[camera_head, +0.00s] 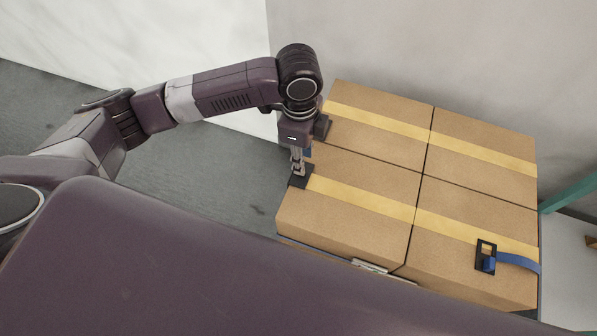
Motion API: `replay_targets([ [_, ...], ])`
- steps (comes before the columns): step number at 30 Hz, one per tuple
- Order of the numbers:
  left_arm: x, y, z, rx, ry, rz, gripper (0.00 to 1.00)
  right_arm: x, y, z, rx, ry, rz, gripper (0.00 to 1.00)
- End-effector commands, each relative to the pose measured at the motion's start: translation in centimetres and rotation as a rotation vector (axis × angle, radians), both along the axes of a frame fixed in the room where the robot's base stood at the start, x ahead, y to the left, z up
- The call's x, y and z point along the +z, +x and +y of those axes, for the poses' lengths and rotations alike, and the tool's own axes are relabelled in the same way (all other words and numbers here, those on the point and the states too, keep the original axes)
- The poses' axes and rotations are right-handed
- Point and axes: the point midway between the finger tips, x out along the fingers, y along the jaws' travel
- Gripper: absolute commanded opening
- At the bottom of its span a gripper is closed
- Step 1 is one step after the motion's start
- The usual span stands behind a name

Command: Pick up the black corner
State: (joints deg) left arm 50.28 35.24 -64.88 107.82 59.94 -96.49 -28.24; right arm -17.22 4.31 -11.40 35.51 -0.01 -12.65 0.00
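A black corner (303,178) sits on the left edge of the near-left cardboard box, at the end of a yellow tape strip. My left gripper (298,172) points down with its fingertips right at this corner, overlapping it in view. Its fingers look close together, but I cannot tell whether they are shut on the corner. A second black corner (322,127) sits farther back on the left edge, partly behind my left gripper's body. My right gripper is out of view.
Several cardboard boxes (385,172) form a block with yellow tape strips (378,200) across the top. A black buckle (486,257) with a blue strap (518,262) lies at the near right. A wall stands behind; grey floor is open at left.

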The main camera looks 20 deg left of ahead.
Motion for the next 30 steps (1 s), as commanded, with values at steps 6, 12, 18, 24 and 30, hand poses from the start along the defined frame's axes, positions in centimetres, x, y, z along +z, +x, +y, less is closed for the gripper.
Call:
replay_targets([
  [6,0.3,0.8,1.8,-0.012,0.040,0.017,0.29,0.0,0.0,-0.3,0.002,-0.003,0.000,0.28],
  [12,-1.9,0.8,1.8,-0.012,0.041,0.018,0.29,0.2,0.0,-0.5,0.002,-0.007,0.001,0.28],
  [18,-4.6,1.1,1.5,-0.011,0.039,0.018,0.29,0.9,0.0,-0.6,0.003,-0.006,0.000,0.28],
  [24,-6.9,1.1,1.5,-0.013,0.039,0.016,0.29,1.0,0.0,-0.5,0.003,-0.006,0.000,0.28],
  [30,-7.1,1.2,1.5,-0.013,0.038,0.014,0.29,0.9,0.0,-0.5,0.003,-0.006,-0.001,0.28],
])
